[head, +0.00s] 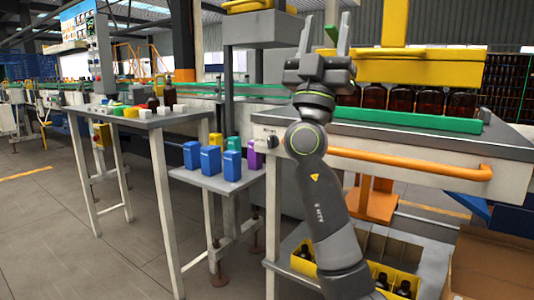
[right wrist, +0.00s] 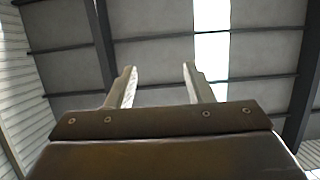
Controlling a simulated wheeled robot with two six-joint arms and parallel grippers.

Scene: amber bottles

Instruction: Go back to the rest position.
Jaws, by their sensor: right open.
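My right gripper (head: 324,36) points straight up in the head view, in front of the grey machine, with its arm rising from the bottom of the picture. Its two fingers are apart with nothing between them. In the right wrist view the same open fingers (right wrist: 160,88) stand against the ceiling, and no object is near them. My left gripper is in neither view.
A tall table (head: 137,119) on the left bears two dark bottles and small coloured blocks. A lower table (head: 215,184) holds blue and purple containers. Amber bottles (head: 402,98) stand under a yellow head. An orange rail (head: 410,164), yellow crate (head: 398,283) and cardboard box (head: 490,265) are at right.

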